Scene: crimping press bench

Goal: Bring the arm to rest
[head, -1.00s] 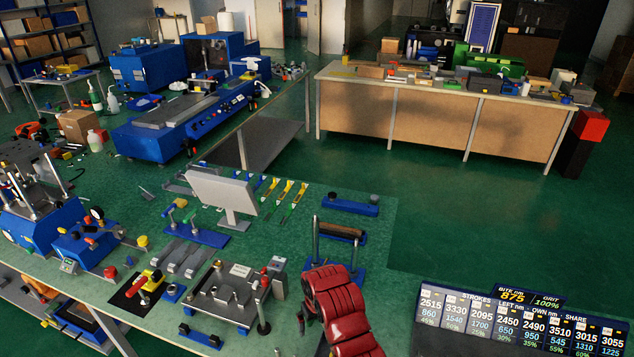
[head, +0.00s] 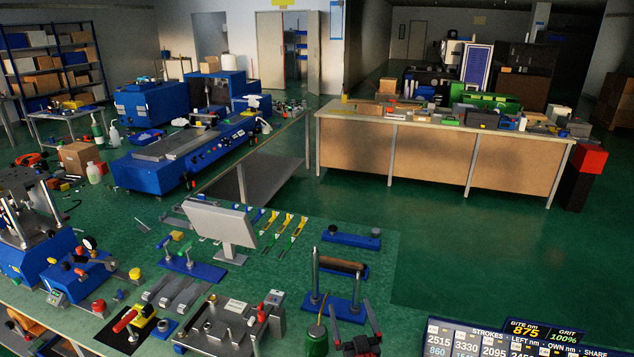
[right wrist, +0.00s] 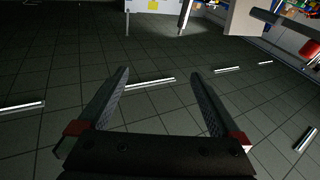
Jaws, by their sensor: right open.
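My right gripper (head: 353,318) is at the bottom of the head view, to the right of the bench fixtures. Its two dark fingers are spread. In the right wrist view the same gripper (right wrist: 161,78) is open with nothing between its fingers, and tiled floor lies beyond them. My left arm and gripper do not show in either view.
A stand with two posts (head: 316,270) and a dark green round object (head: 317,336) are close to my right gripper. A grey monitor (head: 220,222) stands on the green bench. A panel of numbers (head: 480,338) is at the lower right. Green floor (head: 470,240) beyond is clear.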

